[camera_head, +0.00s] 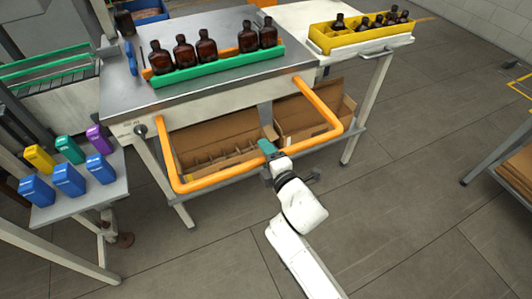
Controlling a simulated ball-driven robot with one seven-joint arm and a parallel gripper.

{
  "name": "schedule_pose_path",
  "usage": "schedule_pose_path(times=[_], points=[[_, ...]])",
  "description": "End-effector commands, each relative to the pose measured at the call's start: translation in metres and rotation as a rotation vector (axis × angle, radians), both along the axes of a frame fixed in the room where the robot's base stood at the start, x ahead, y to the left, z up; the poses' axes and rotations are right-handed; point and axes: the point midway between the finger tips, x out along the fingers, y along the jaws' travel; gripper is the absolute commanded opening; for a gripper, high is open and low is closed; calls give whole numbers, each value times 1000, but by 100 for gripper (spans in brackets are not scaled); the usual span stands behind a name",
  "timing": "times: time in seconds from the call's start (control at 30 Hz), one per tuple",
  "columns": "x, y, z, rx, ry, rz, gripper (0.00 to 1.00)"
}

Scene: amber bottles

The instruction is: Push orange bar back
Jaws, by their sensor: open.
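The orange bar (215,178) is a U-shaped tube that juts out from the front of the steel table, above the lower shelf. Its two side arms run up to the table's edge, and its front run lies low and nearest me. My gripper (267,147) with teal fingertips is at the middle of the front run, at the end of my white arm. The gripper and wrist cover a short part of the bar. I cannot tell whether the fingers touch the bar.
The steel table (120,88) carries several amber bottles (207,50) in a green-edged tray (215,69). Cardboard boxes (205,148) stand below, behind the bar. A side table (75,207) at left holds coloured cartons. A yellow crate (345,43) is at upper right.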

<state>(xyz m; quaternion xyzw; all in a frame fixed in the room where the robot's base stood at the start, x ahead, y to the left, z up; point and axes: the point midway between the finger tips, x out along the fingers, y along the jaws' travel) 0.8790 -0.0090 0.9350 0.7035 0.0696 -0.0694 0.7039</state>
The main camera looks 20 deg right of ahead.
Motion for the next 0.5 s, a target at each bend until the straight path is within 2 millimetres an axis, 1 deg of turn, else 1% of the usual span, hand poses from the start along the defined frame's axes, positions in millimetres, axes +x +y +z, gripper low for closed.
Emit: schedule_pose_path(times=[0.3,0.37,0.5], points=[[3,0,0,0,0,0,51],[3,0,0,0,0,0,46],[2,0,0,0,0,0,32]])
